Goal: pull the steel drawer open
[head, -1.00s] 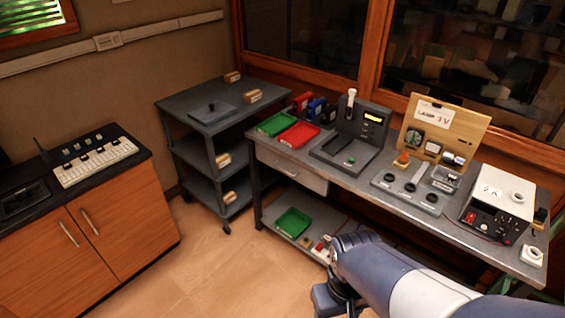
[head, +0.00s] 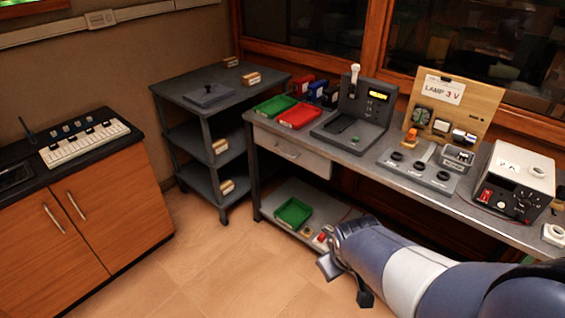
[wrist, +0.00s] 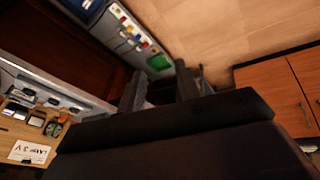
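The steel drawer (head: 287,155) is a pale grey front with a bar handle (head: 287,151), set under the left end of the workbench. It looks closed. My gripper (head: 346,284) is in front of the bench, to the right of the drawer in the picture and lower, apart from the handle. Its two fingers stand apart with nothing seen between them that I can name. In the wrist view the fingers (wrist: 161,88) are also spread, and the gripper body hides much of the scene. I cannot make out the handle there.
The workbench (head: 350,160) carries red and green trays, a dark instrument and a lamp board. Its lower shelf (head: 265,210) holds a green tray (head: 293,212) and small parts. A grey cart (head: 213,150) stands left of the bench. Floor (head: 220,265) before the drawer is clear.

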